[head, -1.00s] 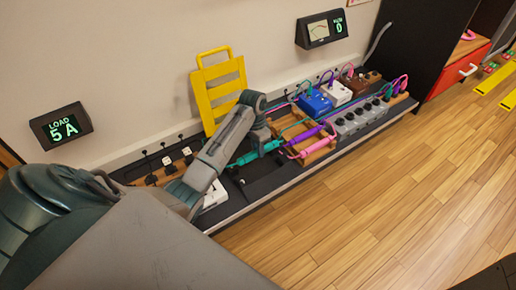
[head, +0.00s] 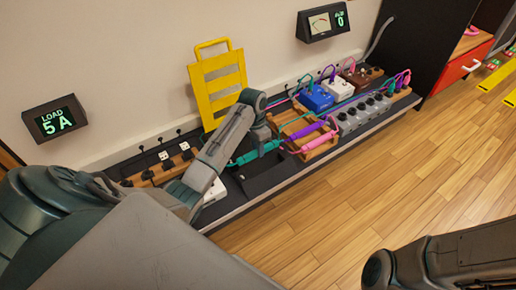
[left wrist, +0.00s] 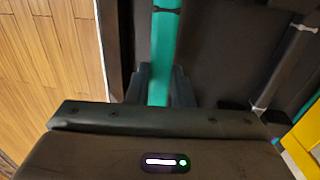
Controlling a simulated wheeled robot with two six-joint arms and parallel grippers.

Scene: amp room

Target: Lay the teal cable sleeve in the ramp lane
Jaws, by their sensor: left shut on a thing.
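The teal cable sleeve (head: 247,157) is a thick teal tube low over the black board, left of a wooden rack (head: 303,125). My left gripper (head: 261,147) is shut on it; in the left wrist view the teal sleeve (left wrist: 162,50) runs between the two dark fingers (left wrist: 160,88). The rack has wooden slats and holds a purple sleeve (head: 309,133) and a pink sleeve (head: 320,148). I cannot tell which part is the ramp lane. My right arm shows at the lower right, but its gripper is out of view.
Blue (head: 316,98), white (head: 338,88) and brown pedals stand behind the rack, and a grey knobbed box (head: 362,112) is to its right. A yellow slatted panel (head: 218,85) leans on the wall. A power strip (head: 160,172) lies left. The wooden floor in front is clear.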

